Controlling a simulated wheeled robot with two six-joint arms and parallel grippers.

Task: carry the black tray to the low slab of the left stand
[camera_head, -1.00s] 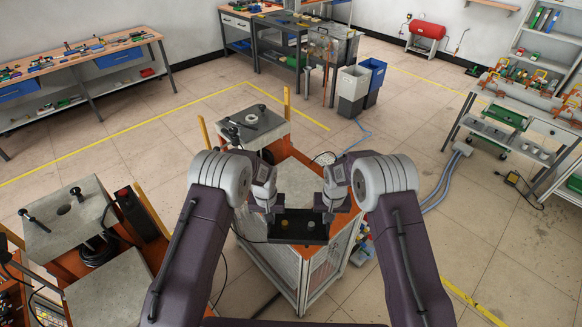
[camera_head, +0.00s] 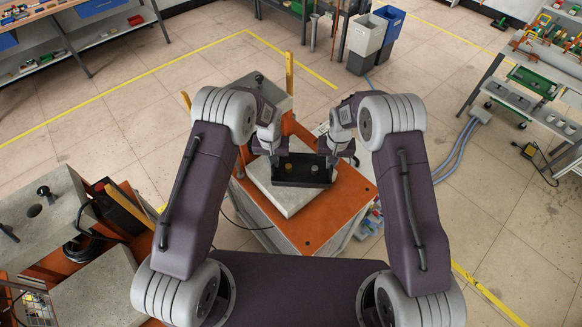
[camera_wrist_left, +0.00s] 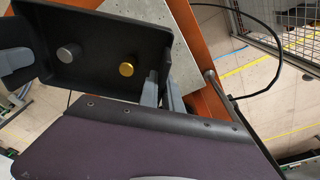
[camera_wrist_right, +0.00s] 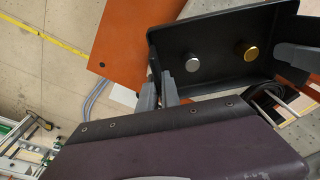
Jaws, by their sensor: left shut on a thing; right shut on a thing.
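The black tray (camera_head: 303,182) is held level between my two grippers, in front of the middle stand's pale slab (camera_head: 262,176) in the head view. A grey round piece (camera_wrist_left: 69,52) and a gold round piece (camera_wrist_left: 127,69) are in it. My left gripper (camera_head: 275,158) is shut on the tray's left end; its fingers show in the left wrist view (camera_wrist_left: 160,92). My right gripper (camera_head: 332,160) is shut on the right end, also seen in the right wrist view (camera_wrist_right: 157,92). The left stand's low slab (camera_head: 100,293) is bare at the lower left; its high slab (camera_head: 40,212) is behind it.
The middle stand's orange top (camera_head: 335,208) lies under and around the tray. A black cable (camera_head: 85,245) lies on the left stand. Open floor (camera_head: 110,135) separates the stands from the benches.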

